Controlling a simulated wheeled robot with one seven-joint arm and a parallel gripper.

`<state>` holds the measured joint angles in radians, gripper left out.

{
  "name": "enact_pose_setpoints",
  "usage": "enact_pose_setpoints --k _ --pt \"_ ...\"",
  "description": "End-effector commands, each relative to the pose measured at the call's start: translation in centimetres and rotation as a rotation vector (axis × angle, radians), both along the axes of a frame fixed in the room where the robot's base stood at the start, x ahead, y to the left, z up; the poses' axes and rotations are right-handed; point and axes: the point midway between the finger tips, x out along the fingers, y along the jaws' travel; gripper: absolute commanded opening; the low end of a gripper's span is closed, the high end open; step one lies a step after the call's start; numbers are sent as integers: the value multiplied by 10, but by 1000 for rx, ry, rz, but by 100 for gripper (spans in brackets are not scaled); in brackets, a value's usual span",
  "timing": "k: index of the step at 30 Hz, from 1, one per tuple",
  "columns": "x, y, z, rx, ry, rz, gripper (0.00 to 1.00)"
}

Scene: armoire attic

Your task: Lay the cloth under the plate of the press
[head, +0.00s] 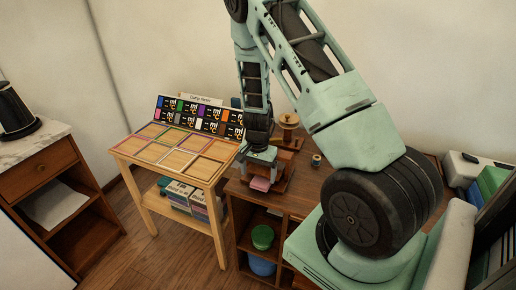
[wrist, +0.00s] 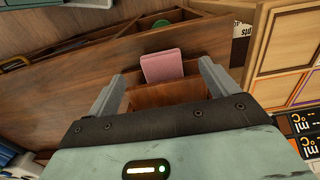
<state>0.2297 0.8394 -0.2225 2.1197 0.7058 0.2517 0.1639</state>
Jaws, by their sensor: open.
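The folded pink cloth (head: 260,184) lies at the front of the small wooden press (head: 282,172) on the dark cabinet top, near the front edge. In the wrist view the cloth (wrist: 162,67) shows flat between and just beyond the tips of my gripper (wrist: 161,74). A wooden part of the press (wrist: 165,96) lies between the fingers, nearer my palm. My gripper (head: 262,164) points down over the press in the head view. Its fingers are apart and do not visibly hold the cloth. My gripper and arm hide much of the press, and I cannot make out its plate.
A small spool (head: 316,160) stands on the cabinet top (head: 322,180), right of the press. A light wooden table (head: 150,160) with coloured frames and a sign board (head: 200,115) stands close on the left. A green bowl (head: 262,237) sits on the shelf below.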

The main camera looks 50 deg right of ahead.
Motion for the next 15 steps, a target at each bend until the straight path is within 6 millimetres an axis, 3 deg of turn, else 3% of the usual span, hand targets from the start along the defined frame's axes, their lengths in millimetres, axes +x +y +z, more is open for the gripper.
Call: enact_pose_setpoints --k 9,15 --pt "1 1 77 -1 -3 3 86" --pt "0 1 108 1 -2 1 86"
